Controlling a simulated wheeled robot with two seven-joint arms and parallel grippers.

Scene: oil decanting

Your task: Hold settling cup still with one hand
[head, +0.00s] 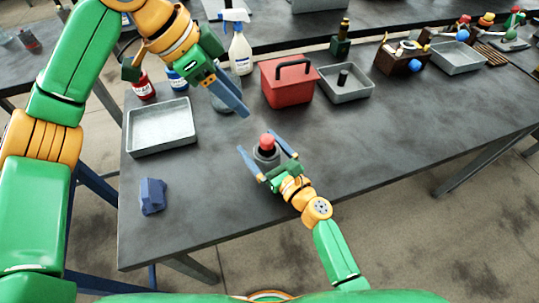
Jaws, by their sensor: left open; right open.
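A dark grey cup-like object (266,158) with a red top (267,141) stands near the table's front edge; I take it to be the settling cup. My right gripper (257,144) is open, with one blue finger on each side of this object. Whether the fingers touch it I cannot tell. My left gripper (238,105) is open above the table, behind and to the left of the cup, fingers pointing down and right. It partly hides a grey container (222,103) behind it.
A grey tray (160,145) and a blue crumpled cloth-like item (152,196) are at left. A red toolbox (287,86), a second grey tray (362,92), a spray bottle (240,52) and a brown box (402,60) stand behind.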

